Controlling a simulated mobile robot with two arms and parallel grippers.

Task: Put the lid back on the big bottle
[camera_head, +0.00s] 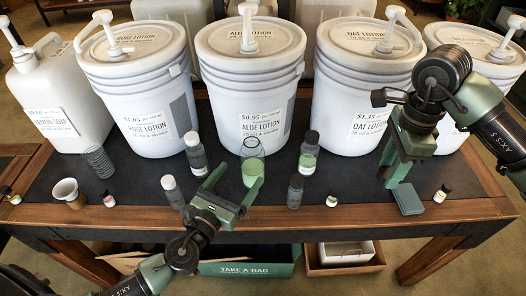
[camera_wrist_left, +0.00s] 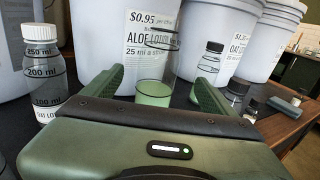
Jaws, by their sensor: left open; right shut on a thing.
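A clear bottle with green liquid in its lower part (camera_head: 252,174) stands on the dark mat in front of the aloe lotion bucket. It looks like the big bottle, and no lid shows on it. In the left wrist view the bottle (camera_wrist_left: 153,93) is between the spread fingers of my left gripper (camera_head: 240,176), with gaps at its sides. My left gripper is open. My right gripper (camera_head: 400,187) is at the right, above the mat in front of the oat lotion bucket. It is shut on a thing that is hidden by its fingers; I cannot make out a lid.
Pump buckets, including the aloe lotion bucket (camera_head: 252,85) and oat lotion bucket (camera_head: 362,95), line the back. Capped bottles stand left (camera_head: 194,151) and right (camera_head: 308,154) of the green one. Small vials stand near the table's front edge (camera_head: 333,200). A brown cup (camera_head: 69,194) is far left.

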